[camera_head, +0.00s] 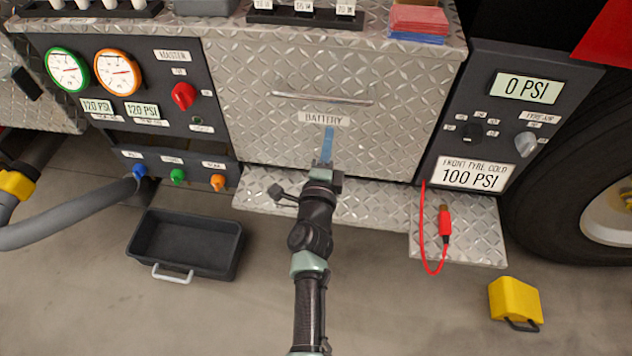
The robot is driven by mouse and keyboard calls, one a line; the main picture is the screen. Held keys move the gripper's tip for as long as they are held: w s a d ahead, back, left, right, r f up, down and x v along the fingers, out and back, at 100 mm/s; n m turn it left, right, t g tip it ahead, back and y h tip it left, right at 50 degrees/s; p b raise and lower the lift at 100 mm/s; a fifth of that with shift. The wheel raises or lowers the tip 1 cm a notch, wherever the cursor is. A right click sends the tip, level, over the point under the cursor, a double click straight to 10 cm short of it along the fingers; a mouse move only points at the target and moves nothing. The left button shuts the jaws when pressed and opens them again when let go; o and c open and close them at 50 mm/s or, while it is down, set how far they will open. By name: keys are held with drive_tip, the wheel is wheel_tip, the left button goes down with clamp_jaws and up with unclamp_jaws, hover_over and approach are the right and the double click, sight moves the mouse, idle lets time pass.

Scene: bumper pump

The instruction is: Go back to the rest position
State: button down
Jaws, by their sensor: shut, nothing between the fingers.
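My gripper (328,150) is in the middle of the view, in front of the closed diamond-plate battery door (260,115). Its narrow bluish fingers are together, just below the "BATTERY" label (297,117), and nothing shows between them. I cannot tell whether the fingertips touch the door. The arm reaches up from the bottom edge and hides part of the step behind it. The door's bar handle (322,98) shows above the fingers.
A gauge panel (150,55) with a red knob is at left; a panel reading 0 PSI (527,88) is at right. A red cable (444,225) hangs over the step (470,245). A black bin (185,243) and yellow chock (515,300) rest on the floor.

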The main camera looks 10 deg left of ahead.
drive_tip(key=s+p, duration=0.1)
drive_tip(key=s, duration=0.6)
drive_tip(key=shift+s+f+p, duration=0.2)
drive_tip(key=shift+f+p, duration=0.05)
drive_tip(key=shift+p, duration=0.05)
